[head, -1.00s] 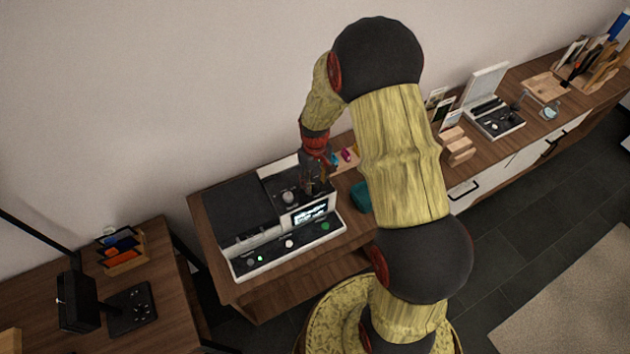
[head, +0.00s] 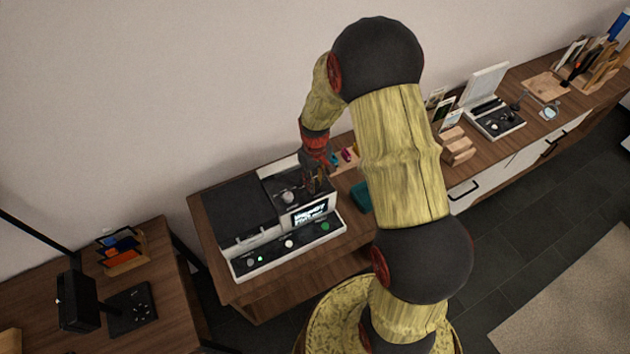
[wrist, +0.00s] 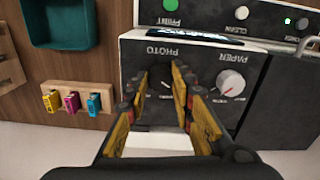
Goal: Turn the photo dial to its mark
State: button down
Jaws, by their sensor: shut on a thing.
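The machine's black control panel (wrist: 205,55) carries a PHOTO dial (wrist: 164,84) and, next to it in the wrist view, a PAPER dial (wrist: 230,83) with a pale knob and red marks around it. My gripper (wrist: 163,80) has its two yellow fingers on either side of the photo dial and is shut on it. The fingers cover much of the dial, so its pointer and mark cannot be read. In the head view my gripper (head: 318,186) stands at the right end of the panel and hides the photo dial. The lit screen (head: 310,214) shows a pale picture.
A front strip has PRINT (wrist: 171,6), CLEAN and other buttons. A teal bin (wrist: 70,22) and a wooden holder with yellow, magenta and cyan cartridges (wrist: 72,100) stand beside the machine. A black lid (head: 237,213) covers its left side in the head view.

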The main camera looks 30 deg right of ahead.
jog(key=m, duration=0.3)
jog(key=shift+m, duration=2.3)
jog(key=c, duration=1.5)
grip_release()
notch_tip(320, 180, up, 12)
